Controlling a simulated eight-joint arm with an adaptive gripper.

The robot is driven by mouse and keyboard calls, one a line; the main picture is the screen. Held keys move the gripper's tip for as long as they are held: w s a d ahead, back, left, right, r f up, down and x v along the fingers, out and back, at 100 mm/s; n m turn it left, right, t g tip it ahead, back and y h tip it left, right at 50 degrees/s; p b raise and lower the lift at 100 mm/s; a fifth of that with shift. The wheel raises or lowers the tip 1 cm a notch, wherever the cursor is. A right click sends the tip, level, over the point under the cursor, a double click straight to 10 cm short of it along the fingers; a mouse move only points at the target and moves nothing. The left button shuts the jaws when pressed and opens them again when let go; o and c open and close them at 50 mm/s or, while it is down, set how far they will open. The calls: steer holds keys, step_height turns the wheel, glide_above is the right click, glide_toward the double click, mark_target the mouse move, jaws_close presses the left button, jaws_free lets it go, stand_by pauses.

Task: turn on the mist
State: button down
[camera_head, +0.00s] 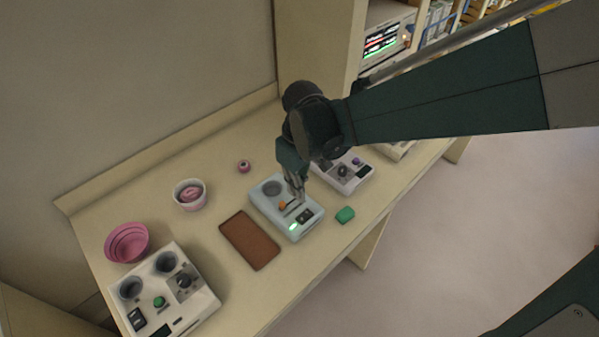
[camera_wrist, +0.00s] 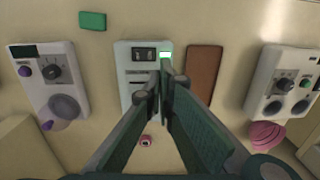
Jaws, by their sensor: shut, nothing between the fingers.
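A pale blue-grey device (camera_head: 268,196) stands on the counter, with a round dark recess, an orange control (camera_head: 282,204), a dark switch panel (camera_head: 305,215) and a lit green indicator (camera_head: 293,227). The device also shows in the wrist view (camera_wrist: 123,68), with its dark switch panel (camera_wrist: 144,54) towards the top. My gripper (camera_head: 297,200) is shut and empty, pointing down over this device near the orange control. In the wrist view, my fingers (camera_wrist: 165,72) hide part of the device. I cannot tell whether the fingertips touch it. No mist shows.
A brown mat (camera_head: 249,241) lies left of the device and a green block (camera_head: 345,215) lies right. White control units stand at the front left (camera_head: 199,300) and behind my gripper (camera_head: 352,180). A pink bowl (camera_head: 127,242), a white cup (camera_head: 190,204) and a pink ring (camera_head: 244,166) stand towards the wall.

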steer(key=shift+r, duration=0.45)
steer(key=shift+d, duration=0.15)
stand_by(0.3)
steer(key=s+d+m+t+b, duration=0.2)
steer(key=s+d+m+b, duration=0.1)
steer(key=d, duration=0.4)
steer(key=s+d+r+m+t+b, duration=0.1)
steer(key=s+d+m+t+b, duration=0.2)
steer(key=d+b, duration=0.2)
steer(key=s+d+m+t+b, duration=0.2)
steer(key=s+d+m+b, duration=0.1)
steer(key=d, duration=0.8)
steer(key=shift+s+d+r+t+b, duration=0.2)
steer(key=shift+s+t+b, duration=0.1)
steer(key=shift+b, duration=0.2)
steer(key=shift+w+a, duration=0.1)
stand_by(2.1)
